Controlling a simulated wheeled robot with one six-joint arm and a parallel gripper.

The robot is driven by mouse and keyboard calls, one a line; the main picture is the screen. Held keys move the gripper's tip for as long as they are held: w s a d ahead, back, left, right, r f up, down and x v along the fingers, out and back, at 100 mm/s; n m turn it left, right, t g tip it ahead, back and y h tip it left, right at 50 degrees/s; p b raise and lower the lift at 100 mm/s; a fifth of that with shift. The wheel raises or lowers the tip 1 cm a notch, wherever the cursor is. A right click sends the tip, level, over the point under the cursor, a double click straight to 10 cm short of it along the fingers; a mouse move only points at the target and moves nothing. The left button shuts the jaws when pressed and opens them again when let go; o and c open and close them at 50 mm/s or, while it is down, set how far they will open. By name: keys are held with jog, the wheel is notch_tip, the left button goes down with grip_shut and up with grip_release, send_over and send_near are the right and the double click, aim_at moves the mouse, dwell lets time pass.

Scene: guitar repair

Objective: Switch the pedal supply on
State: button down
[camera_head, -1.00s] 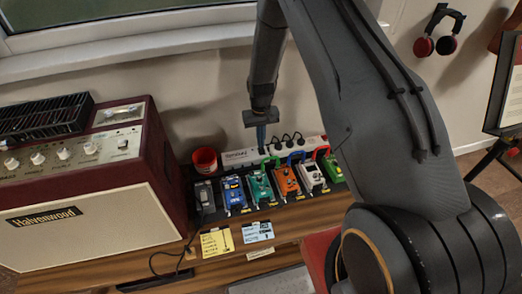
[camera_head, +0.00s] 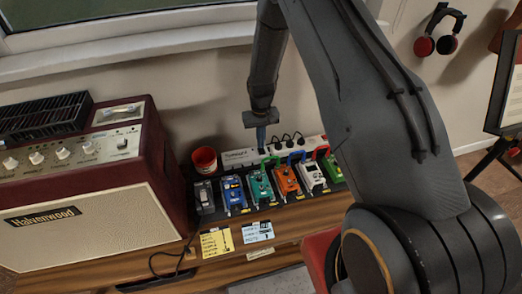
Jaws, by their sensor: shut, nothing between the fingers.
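The pedal supply looks to be the white power strip (camera_head: 240,157) behind the row of pedals, with several black plugs in its right part. My gripper (camera_head: 261,148) is shut and empty. It points down at the strip, left of the plugs, with its tips at or just above the strip; I cannot tell whether they touch. The tips partly cover the strip there. A switch on the strip is too small to make out.
Several coloured pedals (camera_head: 234,193) with patch cables stand on a dark board in front of the strip. A red cup (camera_head: 204,160) stands left of the strip. A maroon amplifier (camera_head: 150,160) fills the left. Yellow (camera_head: 216,243) and blue notes lie at the bench front.

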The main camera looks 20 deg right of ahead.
jog(key=shift+f, duration=0.45)
jog(key=shift+r, duration=0.15)
notch_tip(320, 180, up, 7)
jog(key=p, duration=0.3)
dwell(0.7)
dwell(0.4)
jog(key=s+r, duration=1.1)
jog(key=r, duration=0.5)
jog(key=s+r, duration=0.4)
jog(key=s, duration=0.4)
jog(key=s+r+t, duration=0.1)
jog(key=s+r, duration=0.2)
jog(key=s, duration=0.6)
jog(key=shift+r, duration=0.35)
